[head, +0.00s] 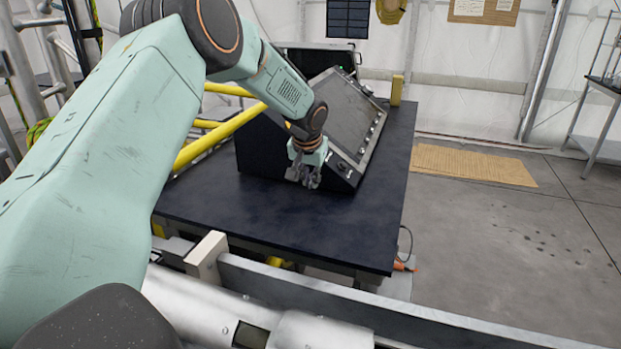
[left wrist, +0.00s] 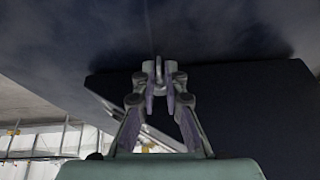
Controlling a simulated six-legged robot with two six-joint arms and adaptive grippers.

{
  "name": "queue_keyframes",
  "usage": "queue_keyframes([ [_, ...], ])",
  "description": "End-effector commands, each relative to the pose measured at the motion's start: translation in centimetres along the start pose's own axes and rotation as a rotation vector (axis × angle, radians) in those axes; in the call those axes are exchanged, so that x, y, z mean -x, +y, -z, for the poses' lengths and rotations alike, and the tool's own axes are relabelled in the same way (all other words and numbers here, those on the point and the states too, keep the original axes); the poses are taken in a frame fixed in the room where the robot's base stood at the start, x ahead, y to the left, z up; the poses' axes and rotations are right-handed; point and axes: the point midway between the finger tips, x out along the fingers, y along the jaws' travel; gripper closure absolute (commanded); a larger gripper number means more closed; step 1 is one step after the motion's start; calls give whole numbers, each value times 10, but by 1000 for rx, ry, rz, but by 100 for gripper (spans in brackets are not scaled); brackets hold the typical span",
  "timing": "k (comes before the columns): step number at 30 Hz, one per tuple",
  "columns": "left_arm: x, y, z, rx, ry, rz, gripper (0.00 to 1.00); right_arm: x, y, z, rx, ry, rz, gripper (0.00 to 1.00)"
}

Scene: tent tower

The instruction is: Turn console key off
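The console (head: 345,112) is a dark box with a sloped panel, standing on a black table. Small knobs and switches run along the panel's right edge and lower corner; the key cannot be made out clearly among them. My left gripper (head: 303,178) hangs fingers down in front of the console's dark side, left of the panel's lower corner. In the left wrist view, its fingers (left wrist: 160,80) lean close together before the dark tabletop and the console's dark body (left wrist: 245,115). A small grey piece shows between the tips; I cannot tell what it is. My right gripper is not in view.
The black table (head: 270,225) has clear room in front of the console. Yellow rails (head: 205,145) run behind my left arm. A small yellow object (head: 397,90) stands at the table's far right corner. A brown mat (head: 470,164) lies on the floor at right.

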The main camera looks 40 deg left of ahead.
Motion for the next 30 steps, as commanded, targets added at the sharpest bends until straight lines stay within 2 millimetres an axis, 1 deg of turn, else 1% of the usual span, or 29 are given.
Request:
queue_keyframes([
  [1,0,0,0,0,0,0,96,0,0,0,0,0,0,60],
  [3,0,0,0,0,0,0,100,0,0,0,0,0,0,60],
  [14,0,0,0,1,0,-2,100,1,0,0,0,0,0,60],
  [22,2,-2,1,35,-2,-78,100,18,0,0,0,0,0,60],
  [30,0,-2,1,41,2,-98,100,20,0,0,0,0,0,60],
])
